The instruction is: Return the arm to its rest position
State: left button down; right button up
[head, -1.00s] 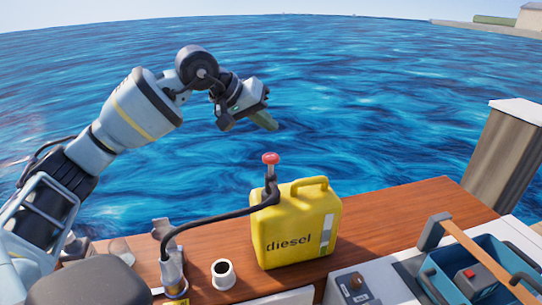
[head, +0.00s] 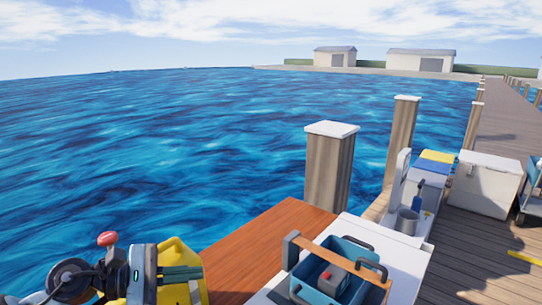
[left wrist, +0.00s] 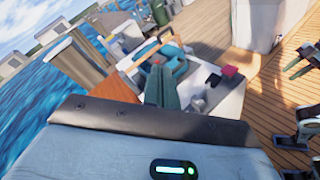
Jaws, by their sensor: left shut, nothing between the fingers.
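My left gripper (head: 198,272) is low at the left in the head view, in front of the yellow diesel can (head: 176,252), which it partly hides. Its green fingers are together and empty. In the left wrist view the shut fingers (left wrist: 160,86) point toward the blue tool tray. The rest of the left arm is mostly out of the head view. Dark jointed parts at the right edge of the left wrist view may be my right arm; its jaw state is unclear.
A red knob (head: 107,239) stands up beside the can. A blue tray (head: 357,252) with a wooden handle sits on the white hatch. A wooden post (head: 329,175) rises behind the brown deck (head: 262,245). A white cooler (head: 486,185) stands on the dock.

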pick_arm(q)
jog(key=s+f+m+t+y, duration=0.2)
jog(key=s+f+m+t, duration=0.3)
jog(key=m, duration=0.7)
jog(key=s+a+f+m+t+y, duration=0.1)
jog(key=f+m+t+y, duration=0.1)
jog(key=f+m, duration=0.75)
jog(key=s+f+m+t+y, duration=0.3)
jog(key=f+m+t, duration=0.1)
jog(key=m, duration=1)
jog(key=s+a+f+n+g+y, duration=0.1)
jog(key=s+f+n+g+y, duration=0.2)
jog(key=s+f+n, duration=0.6)
jog(key=s+a+f+n+g+y+p, duration=0.1)
jog(key=s+a+f+n+g+y, duration=0.1)
jog(key=s+f+n, duration=0.7)
jog(key=s+n+g+y, duration=0.1)
jog(key=s+g, duration=0.1)
jog(key=s, duration=0.3)
jog(key=shift+a+f+g, duration=0.25)
jog(key=shift+f+g, duration=0.05)
jog(key=shift+f, duration=0.05)
pick_arm(e)
jog(key=shift+w+r+t, duration=0.3)
jog(key=shift+w+r, duration=0.55)
jog(key=shift+r, duration=0.05)
